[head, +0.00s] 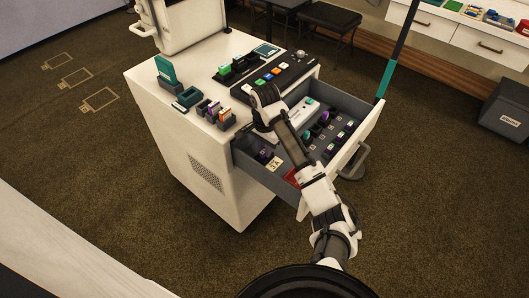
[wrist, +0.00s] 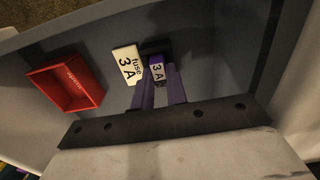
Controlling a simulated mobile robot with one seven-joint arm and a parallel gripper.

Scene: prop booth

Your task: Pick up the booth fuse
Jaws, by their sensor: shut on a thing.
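The booth fuse (wrist: 157,71) is a small block with a white face marked 3A, seen in the wrist view inside the open drawer. In the head view, my gripper (head: 262,146) reaches down into the drawer's left part, close to the card (head: 274,163).
The grey drawer (head: 366,103) stands open from a white cabinet (head: 185,140). A red tray (wrist: 66,84) lies left of the card. Several small coloured parts stand in the drawer's right side. The drawer walls are close around my gripper.

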